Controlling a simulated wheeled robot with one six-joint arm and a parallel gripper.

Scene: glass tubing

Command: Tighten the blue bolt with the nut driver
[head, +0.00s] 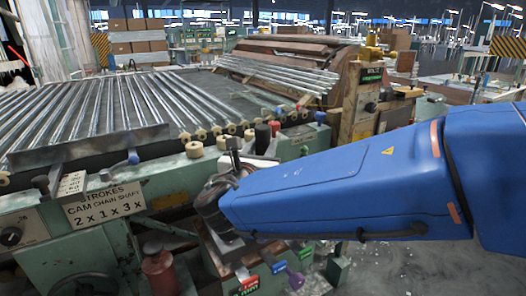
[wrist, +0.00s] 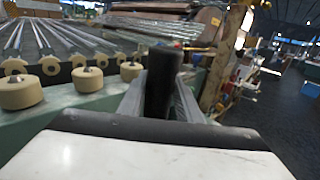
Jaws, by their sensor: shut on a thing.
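My gripper (wrist: 160,100) is shut on an upright black handle (wrist: 161,75), seen in the wrist view. The handle looks like that of the nut driver; its working end is hidden. In the head view a black handle (head: 262,138) stands just beyond my gripper (head: 240,152), which is partly hidden by my blue arm. I cannot tell which, if any, is the blue bolt.
Glass tubes (head: 90,105) lie across the green machine at left, with cream rollers (head: 195,149) along its edge. A card (head: 105,205) reads "STROKES CAM CHAIN SHAFT 2x 1x 3x". Coloured tags (head: 249,286) and a purple knob (head: 295,278) sit below my gripper. A control post (head: 362,105) stands right.

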